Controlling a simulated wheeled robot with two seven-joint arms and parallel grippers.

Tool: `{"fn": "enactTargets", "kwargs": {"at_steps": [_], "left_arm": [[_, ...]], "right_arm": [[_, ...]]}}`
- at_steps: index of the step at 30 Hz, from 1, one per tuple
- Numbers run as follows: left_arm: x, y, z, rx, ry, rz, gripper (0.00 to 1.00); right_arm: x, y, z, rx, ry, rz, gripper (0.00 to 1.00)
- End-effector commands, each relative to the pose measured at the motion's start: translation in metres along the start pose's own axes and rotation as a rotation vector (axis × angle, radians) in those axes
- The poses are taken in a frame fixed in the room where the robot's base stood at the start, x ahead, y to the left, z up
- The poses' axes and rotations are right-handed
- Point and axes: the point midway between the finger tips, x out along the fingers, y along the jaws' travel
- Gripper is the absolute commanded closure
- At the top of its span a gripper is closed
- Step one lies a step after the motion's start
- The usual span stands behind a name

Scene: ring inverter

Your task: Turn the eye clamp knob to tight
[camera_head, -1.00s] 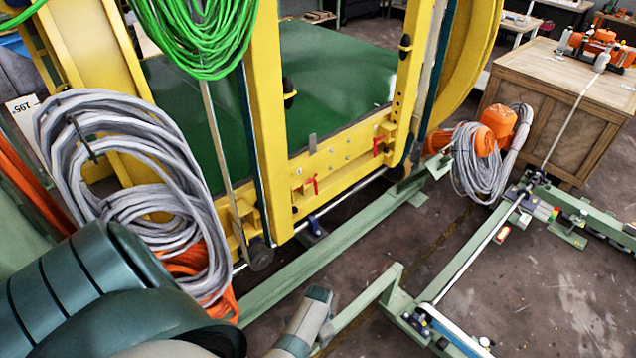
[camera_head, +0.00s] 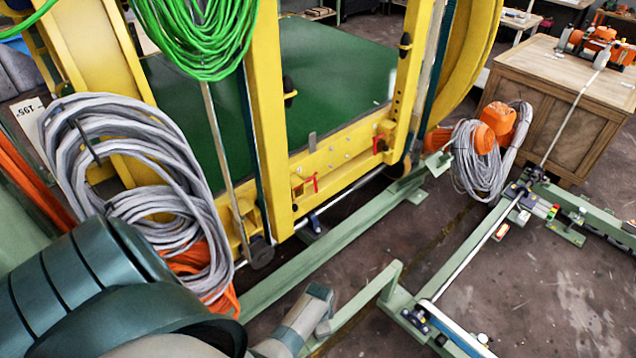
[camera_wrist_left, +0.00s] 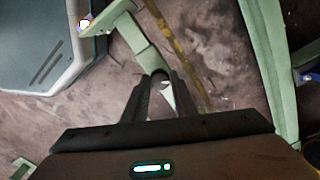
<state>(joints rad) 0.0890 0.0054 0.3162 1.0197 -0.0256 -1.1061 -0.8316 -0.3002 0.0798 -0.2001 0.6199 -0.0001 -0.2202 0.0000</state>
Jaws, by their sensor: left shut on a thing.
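In the left wrist view my left gripper (camera_wrist_left: 160,80) has its two dark fingers closed in together at their tips. It is shut on a small dark rounded part that the fingers mostly hide. I cannot tell from the picture whether this part is the eye clamp knob. A small pale patch shows between the fingers. In the head view the gripper's fingers cannot be made out, and no knob is clearly recognisable as the eye clamp knob. My right gripper is in neither view.
A yellow frame (camera_head: 268,120) with small red handles (camera_head: 313,184) stands over a green bed. Grey hose coils (camera_head: 150,150) hang at the left. Green floor rails (camera_head: 330,238) cross the floor. A wooden crate (camera_head: 560,100) stands at the right. Bare floor (camera_head: 540,290) lies at lower right.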

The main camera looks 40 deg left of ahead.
Motion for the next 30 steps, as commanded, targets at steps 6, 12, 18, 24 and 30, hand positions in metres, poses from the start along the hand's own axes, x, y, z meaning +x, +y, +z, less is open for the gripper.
{"fn": "enactTargets", "kwargs": {"at_steps": [6,12,18,24,30], "left_arm": [[-0.002,-0.001,0.002,0.188,-0.005,0.000,0.98],[-0.001,-0.001,0.002,0.378,-0.004,0.000,0.98],[0.000,-0.001,0.002,0.568,-0.004,-0.001,0.98],[0.000,-0.001,0.001,0.746,-0.003,0.000,0.98],[0.001,0.000,0.002,0.883,-0.002,0.000,0.98]], "right_arm": [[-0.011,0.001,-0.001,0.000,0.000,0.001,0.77],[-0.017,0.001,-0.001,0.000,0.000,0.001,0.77],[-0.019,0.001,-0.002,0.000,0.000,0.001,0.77],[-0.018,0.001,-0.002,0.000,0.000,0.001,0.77],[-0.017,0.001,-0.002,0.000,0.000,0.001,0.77]]}}
